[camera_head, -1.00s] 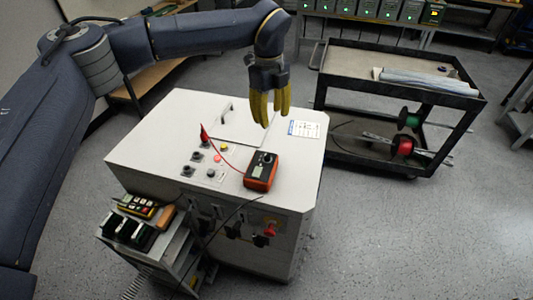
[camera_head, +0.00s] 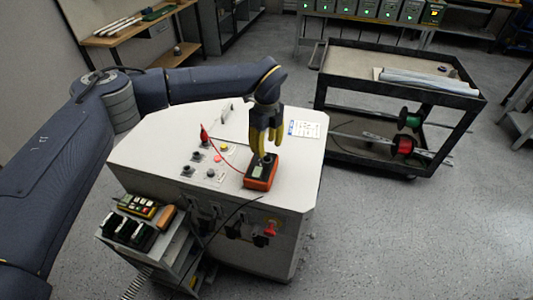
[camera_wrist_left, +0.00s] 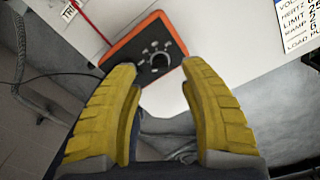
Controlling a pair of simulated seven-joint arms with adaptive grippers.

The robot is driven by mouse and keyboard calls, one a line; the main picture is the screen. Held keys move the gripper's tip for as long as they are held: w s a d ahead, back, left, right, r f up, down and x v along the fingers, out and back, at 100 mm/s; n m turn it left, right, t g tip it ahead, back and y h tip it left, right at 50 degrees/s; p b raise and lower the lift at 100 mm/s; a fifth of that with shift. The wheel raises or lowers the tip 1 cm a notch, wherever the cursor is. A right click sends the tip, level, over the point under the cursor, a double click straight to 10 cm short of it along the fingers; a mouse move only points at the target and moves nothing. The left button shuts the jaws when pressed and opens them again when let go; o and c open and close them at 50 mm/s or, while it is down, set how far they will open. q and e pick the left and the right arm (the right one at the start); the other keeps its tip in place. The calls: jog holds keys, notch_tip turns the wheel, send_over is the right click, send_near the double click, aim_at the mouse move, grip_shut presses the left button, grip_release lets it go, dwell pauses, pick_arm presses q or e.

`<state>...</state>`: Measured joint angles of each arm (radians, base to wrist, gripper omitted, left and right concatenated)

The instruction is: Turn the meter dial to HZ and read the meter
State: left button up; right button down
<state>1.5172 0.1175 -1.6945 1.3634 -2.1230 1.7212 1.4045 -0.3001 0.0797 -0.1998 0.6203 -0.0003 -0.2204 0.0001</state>
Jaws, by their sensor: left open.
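The orange and black meter (camera_head: 260,173) lies on the white top of the cabinet (camera_head: 150,150), near its front right edge. Its dial (camera_wrist_left: 157,57) shows in the left wrist view, a dark round knob between and beyond my fingertips. The setting it points to is too small to tell. My left gripper (camera_head: 265,148) points down just above the dial end of the meter, its yellow fingers open and empty. They also show in the left wrist view (camera_wrist_left: 160,80), one on each side of the dial. The meter's screen is too small to read. My right gripper is not in view.
A red probe (camera_head: 204,134) stands on the cabinet top, with a red lead running to the meter. Buttons and knobs (camera_head: 195,157) sit left of the meter. A printed label (camera_head: 304,129) lies to the right. A dark cart (camera_head: 340,58) stands at the back right.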

aim_at(266, 155)
pick_arm(q)
jog(key=shift+f, duration=2)
grip_shut()
